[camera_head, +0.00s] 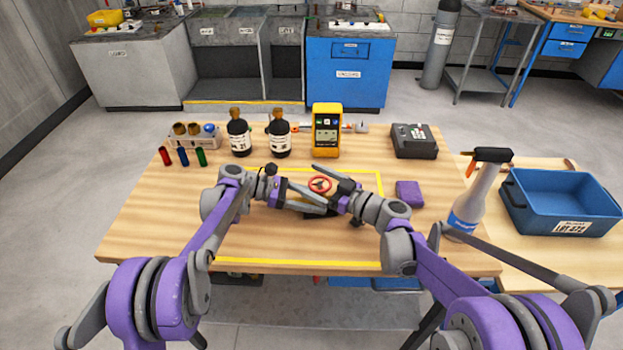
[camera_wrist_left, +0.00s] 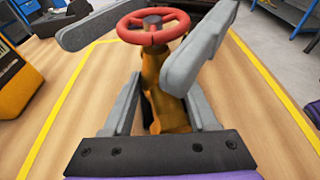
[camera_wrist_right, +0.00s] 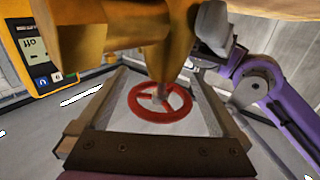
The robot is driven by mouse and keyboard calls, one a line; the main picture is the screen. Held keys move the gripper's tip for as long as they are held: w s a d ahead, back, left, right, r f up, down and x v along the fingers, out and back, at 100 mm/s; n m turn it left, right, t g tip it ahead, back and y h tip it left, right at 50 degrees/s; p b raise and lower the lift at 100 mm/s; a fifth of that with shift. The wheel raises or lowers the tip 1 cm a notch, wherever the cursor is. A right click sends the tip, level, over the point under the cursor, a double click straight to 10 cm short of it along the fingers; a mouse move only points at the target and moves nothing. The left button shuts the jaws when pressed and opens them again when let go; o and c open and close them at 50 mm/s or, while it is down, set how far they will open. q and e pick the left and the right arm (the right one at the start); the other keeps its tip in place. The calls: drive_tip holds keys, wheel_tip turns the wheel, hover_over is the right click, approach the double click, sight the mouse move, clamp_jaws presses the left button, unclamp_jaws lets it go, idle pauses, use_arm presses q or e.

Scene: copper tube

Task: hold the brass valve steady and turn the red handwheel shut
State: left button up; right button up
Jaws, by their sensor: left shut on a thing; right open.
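The brass valve (camera_wrist_left: 158,75) stands between my left gripper's fingers in the left wrist view, with its red handwheel (camera_wrist_left: 153,35) on top. My left gripper (camera_head: 308,199) is shut on the valve body. The handwheel also shows in the head view (camera_head: 319,179), near the middle of the wooden table. My right gripper (camera_head: 324,184) is open, one finger on either side of the handwheel. In the right wrist view the handwheel (camera_wrist_right: 160,114) lies between the open fingers, with gaps at both sides. The valve body is mostly hidden in the head view.
Behind the grippers stand a yellow meter (camera_head: 326,137) and two dark bottles (camera_head: 279,140). A purple block (camera_head: 409,194) and a spray bottle (camera_head: 468,205) are to the right. A blue bin (camera_head: 560,205) sits on the side table. The table's front is clear.

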drive_tip(key=c, duration=1.3)
drive_tip(key=shift+t, duration=0.3)
drive_tip(key=m+t+h, duration=0.3)
drive_tip(key=shift+w+d+r, duration=0.1)
drive_tip(key=shift+w+d, duration=0.05)
drive_tip(key=shift+w, duration=0.1)
drive_tip(key=shift+w+d+m+t+h, duration=0.1)
drive_tip(key=shift+d+m+t+h, duration=0.05)
drive_tip(key=shift+m+t+h, duration=0.55)
drive_tip(key=shift+w+d+m+t+h, duration=0.1)
drive_tip(key=shift+m+t+h, duration=0.45)
drive_tip(key=shift+h, duration=0.25)
drive_tip(key=shift+d+m+h, duration=0.1)
drive_tip(key=shift+m+h, duration=0.25)
drive_tip(key=shift+h, duration=0.25)
